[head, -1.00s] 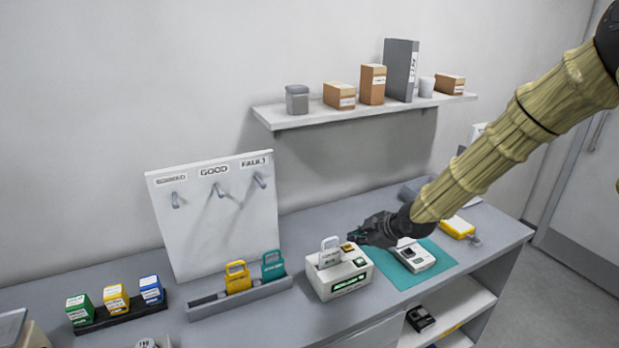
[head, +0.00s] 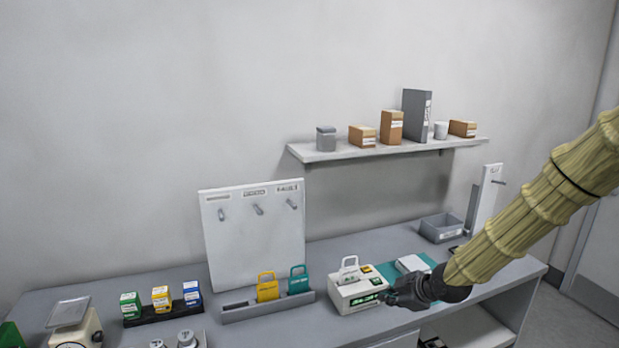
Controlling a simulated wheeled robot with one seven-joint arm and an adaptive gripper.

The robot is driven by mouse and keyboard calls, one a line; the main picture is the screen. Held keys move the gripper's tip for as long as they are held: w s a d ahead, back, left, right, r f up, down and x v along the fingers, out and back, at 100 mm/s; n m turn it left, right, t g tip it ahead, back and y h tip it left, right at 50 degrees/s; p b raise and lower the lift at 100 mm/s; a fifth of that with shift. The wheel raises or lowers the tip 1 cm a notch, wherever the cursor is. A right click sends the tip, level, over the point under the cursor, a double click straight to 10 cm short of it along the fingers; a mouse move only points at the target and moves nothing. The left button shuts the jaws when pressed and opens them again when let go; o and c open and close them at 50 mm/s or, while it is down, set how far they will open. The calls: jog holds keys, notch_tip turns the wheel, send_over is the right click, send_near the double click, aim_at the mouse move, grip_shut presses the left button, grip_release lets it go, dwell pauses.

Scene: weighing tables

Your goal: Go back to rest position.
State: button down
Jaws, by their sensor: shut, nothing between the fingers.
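My gripper (head: 394,295) is shut and empty at the end of my tan-sleeved arm. It is in front of the right side of a white device (head: 352,296) with a green display, near the table's front edge. I cannot tell whether it touches the device. A white tag with a handle (head: 349,269) stands in the top of the device. My gripper and arm hide part of the teal mat (head: 384,270) and of the white instrument (head: 410,264) on it.
A pegboard (head: 256,240) with bare hooks stands behind a grey tray (head: 240,314) holding a yellow tag (head: 267,288) and a teal tag (head: 298,280). A scale (head: 72,325) is at left. A grey bin (head: 440,229) stands at back right. A wall shelf (head: 330,153) hangs above.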

jog(key=s+a+f+m+g+h+b, duration=0.1)
jog(key=s+f+m+g+b, duration=0.15)
jog(key=s+f, duration=0.75)
jog(key=s+a+f+m+g+b, duration=0.15)
jog(key=s+f+m, duration=0.35)
jog(key=f, duration=0.9)
jog(key=s+d+f+m+g+h, duration=0.1)
jog(key=s+f, duration=0.4)
jog(key=s, duration=0.5)
jog(key=s+d+f+m+g+h+b, duration=0.1)
jog(key=s+f+m, duration=0.3)
jog(key=s, duration=0.6)
jog(key=s+d+f+m+g+h+b, duration=0.1)
jog(key=s+f+m, duration=0.1)
jog(key=s+f, duration=0.4)
jog(key=s, duration=0.4)
jog(key=shift+s+d+m+g+h, duration=0.3)
jog(key=shift+s+m+h, duration=0.05)
jog(key=shift+s+h, duration=0.05)
